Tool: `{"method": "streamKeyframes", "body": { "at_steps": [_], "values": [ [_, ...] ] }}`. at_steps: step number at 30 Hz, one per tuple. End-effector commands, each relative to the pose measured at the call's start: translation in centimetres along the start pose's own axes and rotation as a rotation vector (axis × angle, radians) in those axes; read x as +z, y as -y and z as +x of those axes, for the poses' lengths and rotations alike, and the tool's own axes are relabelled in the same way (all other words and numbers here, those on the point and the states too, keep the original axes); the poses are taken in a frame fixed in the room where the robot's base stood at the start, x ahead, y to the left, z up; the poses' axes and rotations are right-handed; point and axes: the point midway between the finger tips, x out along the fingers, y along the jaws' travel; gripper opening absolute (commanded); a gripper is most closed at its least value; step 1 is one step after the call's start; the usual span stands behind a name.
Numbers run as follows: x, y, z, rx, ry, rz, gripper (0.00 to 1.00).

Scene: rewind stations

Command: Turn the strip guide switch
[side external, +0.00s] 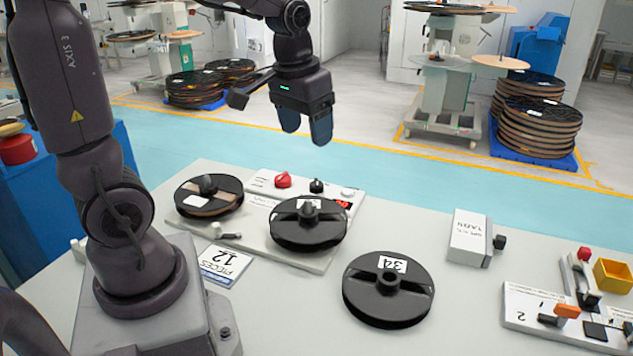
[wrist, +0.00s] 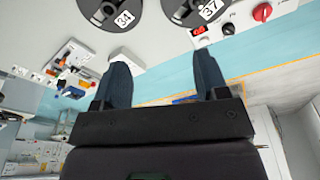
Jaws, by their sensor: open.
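My gripper (side external: 306,133) hangs open and empty above and behind the rewind station, fingers down; both fingers also show in the wrist view (wrist: 162,64). The station's white control panel (side external: 263,186) carries a red knob (side external: 283,180), a black knob (side external: 316,186), a white button (side external: 348,192) and a small red display (side external: 343,204). In the wrist view the black knob (wrist: 228,28) and red knob (wrist: 262,12) are at the upper right, apart from the fingers. The labels are too small to read, so I cannot tell which control is the strip guide switch.
Two reels (side external: 209,195) (side external: 308,224) sit on the station. Another reel (side external: 388,289), marked 34, lies on the table. A grey box (side external: 470,237) with a black knob and a second station (side external: 530,305) with an orange lever (side external: 567,311) stand right. Table between them is clear.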

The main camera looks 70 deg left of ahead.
Motion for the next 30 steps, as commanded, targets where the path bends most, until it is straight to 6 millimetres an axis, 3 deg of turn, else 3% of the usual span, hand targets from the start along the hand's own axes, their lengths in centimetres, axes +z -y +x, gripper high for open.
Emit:
{"method": "streamKeyframes", "body": {
  "at_steps": [3, 9, 18, 21, 25, 30],
  "values": [
    [-4.1, 2.9, 2.9, -0.018, 0.070, -0.147, 0.67],
    [-9.5, 8.7, 8.8, -0.044, 0.155, -0.405, 0.67],
    [-14.6, 17.9, 18.6, -0.087, 0.214, -0.815, 0.67],
    [-16.3, 19.3, 19.7, -0.095, 0.190, -0.919, 0.67],
    [-18.7, 19.7, 17.9, -0.093, 0.125, -1.022, 0.67],
    [-18.3, 19.6, 18.7, -0.100, 0.139, -1.081, 0.67]
  ]
}}
